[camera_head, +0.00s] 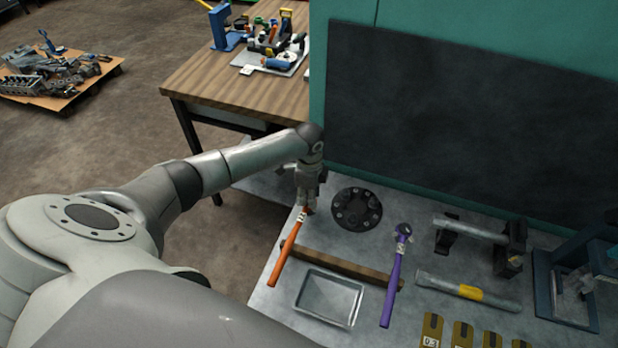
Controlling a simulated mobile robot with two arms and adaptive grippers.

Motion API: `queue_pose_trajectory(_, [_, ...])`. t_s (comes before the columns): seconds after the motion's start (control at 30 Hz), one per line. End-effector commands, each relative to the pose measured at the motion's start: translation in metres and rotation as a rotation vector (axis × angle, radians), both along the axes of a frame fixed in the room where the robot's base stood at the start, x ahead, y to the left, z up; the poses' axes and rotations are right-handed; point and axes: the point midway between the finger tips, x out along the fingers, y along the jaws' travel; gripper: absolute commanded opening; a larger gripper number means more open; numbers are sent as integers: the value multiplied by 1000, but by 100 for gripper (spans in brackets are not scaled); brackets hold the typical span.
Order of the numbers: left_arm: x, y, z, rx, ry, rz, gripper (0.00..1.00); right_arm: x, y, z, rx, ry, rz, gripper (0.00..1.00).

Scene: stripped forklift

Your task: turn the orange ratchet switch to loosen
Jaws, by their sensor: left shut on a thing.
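An orange ratchet (287,247) lies at the left end of the grey workbench, its handle pointing toward the front and crossing a wooden strip. My left gripper (307,208) points down at the ratchet's head end and is shut on it. The gripper's fingers hide most of the head, so the switch itself cannot be made out. A purple ratchet (394,278) rests farther right, with its round head toward the back. My right gripper does not show.
A dark round flange (357,209) with bolts sits just right of my left gripper. A wooden strip (345,264) and a metal tray (329,298) lie in front. A bar on stands (470,230) and a yellow-banded tool (468,292) are at right. A dark panel (470,120) rises behind.

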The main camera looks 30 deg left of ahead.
Motion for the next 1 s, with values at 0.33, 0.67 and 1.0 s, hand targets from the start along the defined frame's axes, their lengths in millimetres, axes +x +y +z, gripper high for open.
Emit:
queue_pose_trajectory(0.33, [0,0,0,-1,-1,36,4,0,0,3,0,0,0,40])
queue_pose_trajectory(0.67, [0,0,0,-1,-1,35,37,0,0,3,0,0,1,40])
queue_pose_trajectory(1.0, [0,0,0,0,-1,35,51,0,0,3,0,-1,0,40])
